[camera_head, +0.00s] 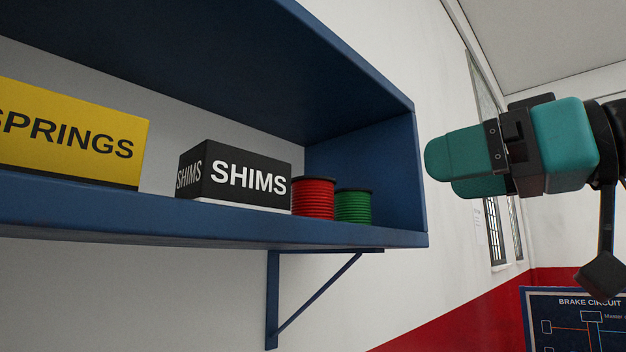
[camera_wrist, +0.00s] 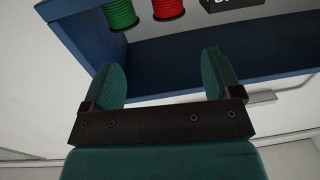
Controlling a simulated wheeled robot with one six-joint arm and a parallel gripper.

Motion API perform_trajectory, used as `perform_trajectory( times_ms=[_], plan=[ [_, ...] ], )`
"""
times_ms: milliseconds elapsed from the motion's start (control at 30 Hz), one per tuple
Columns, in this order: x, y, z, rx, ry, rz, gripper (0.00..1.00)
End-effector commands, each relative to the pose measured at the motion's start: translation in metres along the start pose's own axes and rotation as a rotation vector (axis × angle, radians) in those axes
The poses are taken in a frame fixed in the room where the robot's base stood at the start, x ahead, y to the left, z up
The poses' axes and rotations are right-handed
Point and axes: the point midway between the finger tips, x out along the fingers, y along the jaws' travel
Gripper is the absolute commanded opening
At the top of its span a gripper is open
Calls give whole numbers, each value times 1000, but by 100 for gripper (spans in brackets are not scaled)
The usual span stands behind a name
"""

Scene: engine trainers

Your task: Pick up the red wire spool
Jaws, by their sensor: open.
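The red wire spool (camera_head: 313,198) stands upright on the blue wall shelf (camera_head: 150,215), between the black SHIMS box and the green spool. It also shows at the top edge of the wrist view (camera_wrist: 168,8), partly cut off. My gripper (camera_head: 432,168) is to the right of the shelf's end panel in the head view, apart from the spool. In the wrist view my gripper (camera_wrist: 165,75) has its two teal fingers spread, with nothing between them.
A green wire spool (camera_head: 353,206) stands close on the red one's right. A black SHIMS box (camera_head: 250,176) is on its left, and a yellow SPRINGS box (camera_head: 75,135) is farther left. The shelf's right end panel (camera_head: 385,165) and top board (camera_head: 290,70) enclose the space.

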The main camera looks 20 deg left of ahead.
Motion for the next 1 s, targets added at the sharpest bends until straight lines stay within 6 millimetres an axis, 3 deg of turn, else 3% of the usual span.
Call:
perform_trajectory(
  times_ms=[100, 500, 833, 1000],
  plan=[
    [13, -5, -12, -10, 22, -20, 84],
    [101, -7, -13, -9, 16, -18, 84],
    [130, -8, -12, -9, 17, -14, 84],
    [153, -15, -14, -9, 15, -16, 84]
  ],
)
